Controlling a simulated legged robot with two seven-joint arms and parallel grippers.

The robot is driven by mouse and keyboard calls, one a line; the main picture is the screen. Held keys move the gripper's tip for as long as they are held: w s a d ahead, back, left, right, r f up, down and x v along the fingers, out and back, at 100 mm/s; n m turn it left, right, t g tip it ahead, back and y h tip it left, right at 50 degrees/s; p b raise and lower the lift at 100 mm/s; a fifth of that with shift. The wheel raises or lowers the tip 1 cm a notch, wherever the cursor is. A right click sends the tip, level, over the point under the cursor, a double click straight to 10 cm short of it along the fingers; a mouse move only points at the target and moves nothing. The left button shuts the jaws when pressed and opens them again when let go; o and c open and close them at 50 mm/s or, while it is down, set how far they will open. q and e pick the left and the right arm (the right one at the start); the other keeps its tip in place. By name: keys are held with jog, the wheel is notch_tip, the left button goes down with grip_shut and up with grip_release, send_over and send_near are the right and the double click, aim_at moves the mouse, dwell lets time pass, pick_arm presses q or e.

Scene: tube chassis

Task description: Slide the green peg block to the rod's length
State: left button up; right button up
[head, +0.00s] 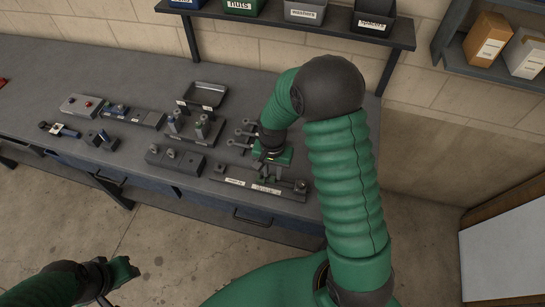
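My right arm reaches over the bench, and my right gripper (270,172) points down at a dark rail fixture (240,182) with white labels near the bench's front edge. A grey block (301,186) stands at the fixture's right end. Small green parts show under the gripper, but I cannot tell the green peg block from the gripper's own green body. Whether the fingers touch or hold anything is too small to tell. I cannot make out the rod for certain. My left gripper (118,270) is low at the left, away from the bench, its finger state unclear.
Left of the fixture are a dark block with round knobs (176,159), a stand with several upright cylinders (195,128) and a black tray (205,96). Grey forked pieces (242,136) lie beside my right gripper. A shelf with bins (305,14) hangs behind.

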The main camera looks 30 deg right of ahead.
aim_at(273, 177)
notch_tip(273, 177, up, 14)
jog(key=shift+r, duration=0.25)
jog(key=shift+s+a, duration=0.1)
